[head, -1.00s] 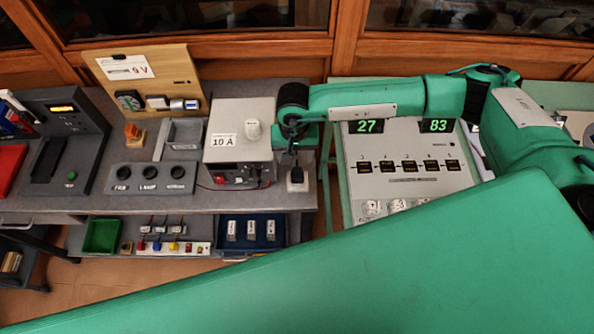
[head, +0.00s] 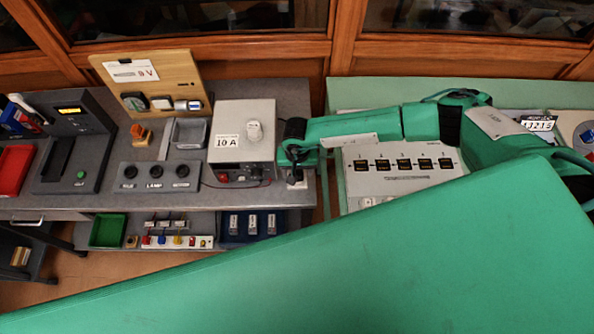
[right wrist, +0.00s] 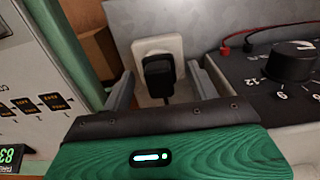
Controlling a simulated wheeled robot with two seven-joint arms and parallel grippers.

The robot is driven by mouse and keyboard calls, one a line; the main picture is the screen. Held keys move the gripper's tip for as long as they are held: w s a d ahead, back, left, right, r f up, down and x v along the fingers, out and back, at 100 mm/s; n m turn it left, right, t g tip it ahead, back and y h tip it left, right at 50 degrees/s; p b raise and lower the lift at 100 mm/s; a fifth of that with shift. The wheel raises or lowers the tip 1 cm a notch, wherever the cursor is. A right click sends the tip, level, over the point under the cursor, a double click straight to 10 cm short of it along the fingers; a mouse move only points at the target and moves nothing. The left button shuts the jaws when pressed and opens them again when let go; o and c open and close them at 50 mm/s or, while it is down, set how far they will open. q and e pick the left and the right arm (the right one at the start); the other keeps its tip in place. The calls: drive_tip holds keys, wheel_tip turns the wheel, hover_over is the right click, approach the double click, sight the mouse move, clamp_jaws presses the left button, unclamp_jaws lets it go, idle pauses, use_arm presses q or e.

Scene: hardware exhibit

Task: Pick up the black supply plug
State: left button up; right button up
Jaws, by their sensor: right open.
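The black supply plug (right wrist: 158,78) sits in a white socket plate (right wrist: 153,50) at the right end of the grey bench, seen in the right wrist view. In the head view the white plate (head: 299,184) shows just below my gripper, with the plug mostly hidden. My right gripper (right wrist: 162,74) is open, one finger on each side of the plug. Visible gaps separate the fingers from the plug, and nothing is held. It also shows in the head view (head: 296,165). My left gripper is not in view.
A grey power unit labelled 10 A (head: 240,125) stands close left of the plug. A large black knob (right wrist: 290,61) and red and black leads are near the right finger. A pale panel with numbered switches (head: 405,175) stands to the right, across a gap.

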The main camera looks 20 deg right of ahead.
drive_tip(key=shift+c, duration=0.4)
drive_tip(key=c, duration=1)
drive_tip(key=shift+r, duration=0.15)
drive_tip(key=shift+r+b, duration=0.4)
drive_tip(key=shift+r, duration=0.15)
wheel_tip(320, 180, up, 19)
drive_tip(key=b, duration=0.6)
drive_tip(key=shift+f, duration=0.15)
